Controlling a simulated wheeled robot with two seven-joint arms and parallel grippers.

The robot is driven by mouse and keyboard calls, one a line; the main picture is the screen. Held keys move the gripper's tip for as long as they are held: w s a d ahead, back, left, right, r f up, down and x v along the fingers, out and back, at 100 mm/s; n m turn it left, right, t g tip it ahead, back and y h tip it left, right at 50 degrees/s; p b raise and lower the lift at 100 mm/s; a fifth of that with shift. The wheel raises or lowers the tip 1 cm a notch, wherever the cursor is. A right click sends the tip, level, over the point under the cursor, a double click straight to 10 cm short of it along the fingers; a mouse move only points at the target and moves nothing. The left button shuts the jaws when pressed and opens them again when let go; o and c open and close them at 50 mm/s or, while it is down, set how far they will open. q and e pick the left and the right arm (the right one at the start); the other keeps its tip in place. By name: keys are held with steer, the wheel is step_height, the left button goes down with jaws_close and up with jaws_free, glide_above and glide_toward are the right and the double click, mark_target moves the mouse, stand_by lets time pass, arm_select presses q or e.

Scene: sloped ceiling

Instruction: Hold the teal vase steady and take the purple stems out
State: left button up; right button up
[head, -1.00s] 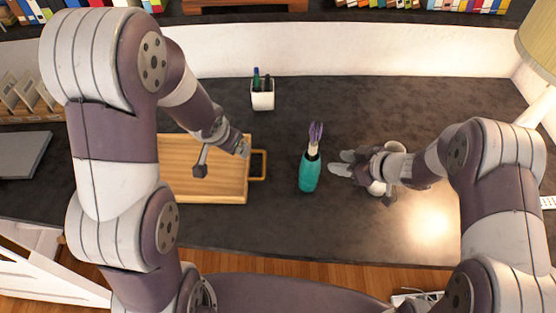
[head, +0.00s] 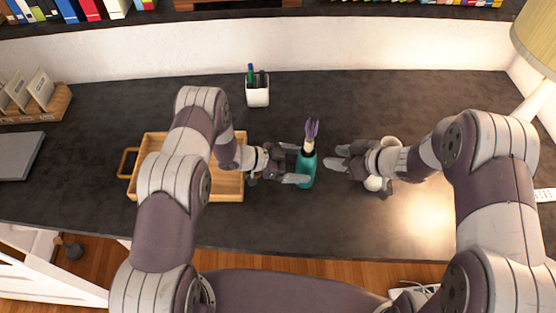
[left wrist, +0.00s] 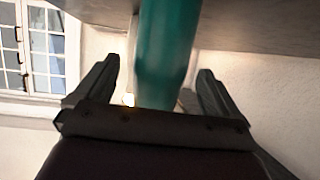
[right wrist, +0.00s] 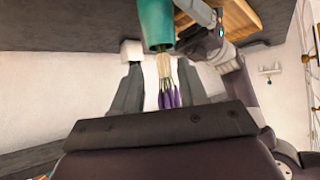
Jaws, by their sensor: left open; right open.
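The teal vase (head: 306,170) stands upright on the dark desk in the head view, with the purple stems (head: 312,129) rising from its mouth. My left gripper (head: 297,166) is open at the vase's left side. In the left wrist view the vase (left wrist: 166,55) lies between the two spread fingers (left wrist: 160,80), with gaps on both sides. My right gripper (head: 338,157) is open and empty to the right of the vase.
A wooden tray (head: 228,188) lies left of the vase, partly under my left arm. A white pen cup (head: 258,96) stands behind. A white mug (head: 388,146) is partly hidden by my right gripper.

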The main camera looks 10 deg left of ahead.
arm_select(q)
steer(key=shift+x, duration=1.5)
